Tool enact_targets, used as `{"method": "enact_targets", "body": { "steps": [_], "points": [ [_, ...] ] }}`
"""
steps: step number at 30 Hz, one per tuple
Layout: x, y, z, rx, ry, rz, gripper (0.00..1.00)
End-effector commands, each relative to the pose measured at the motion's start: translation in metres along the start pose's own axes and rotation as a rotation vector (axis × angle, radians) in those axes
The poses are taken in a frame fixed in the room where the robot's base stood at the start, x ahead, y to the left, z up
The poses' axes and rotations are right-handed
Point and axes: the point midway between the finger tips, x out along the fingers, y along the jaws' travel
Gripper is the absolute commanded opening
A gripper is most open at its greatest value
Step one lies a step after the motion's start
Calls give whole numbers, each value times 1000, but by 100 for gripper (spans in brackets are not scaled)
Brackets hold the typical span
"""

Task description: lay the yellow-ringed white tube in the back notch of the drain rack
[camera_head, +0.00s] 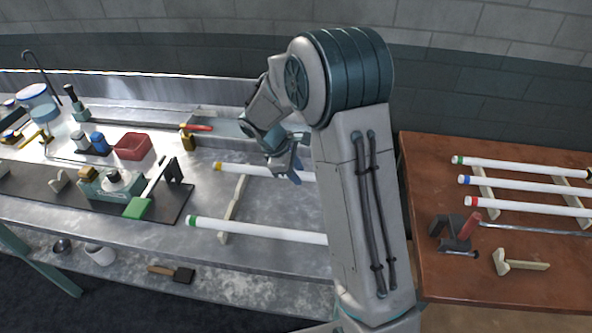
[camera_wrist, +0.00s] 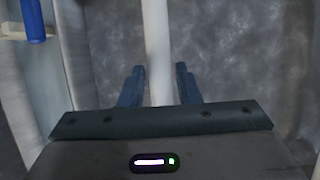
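The yellow-ringed white tube (camera_head: 250,170) lies across the back end of the pale drain rack (camera_head: 231,212) on the steel counter, its yellow end to the left. It appears to rest at the back notch, but the contact is too small to confirm. My gripper (camera_head: 286,168) is low over the tube, right of the visible rack rail. In the wrist view, the white tube (camera_wrist: 158,50) runs between my gripper's two blue fingers (camera_wrist: 160,78), which stand apart with a narrow gap on the right side. My arm hides the tube's right part and the rack's right side.
A green-ringed white tube (camera_head: 260,231) lies across the rack's front. On the brown table (camera_head: 440,280) at right, several ringed tubes lie on another rack (camera_head: 484,184). Bare counter lies between the two tubes.

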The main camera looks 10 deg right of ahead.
Motion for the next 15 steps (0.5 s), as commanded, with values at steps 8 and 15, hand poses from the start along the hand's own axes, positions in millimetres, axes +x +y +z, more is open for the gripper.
{"method": "enact_targets", "body": {
  "steps": [8, 15],
  "points": [
    [-1, 0, 0, 0, 0, 0, 44],
    [-15, 3, 6, 1, 0, 0, 44]
  ]
}}
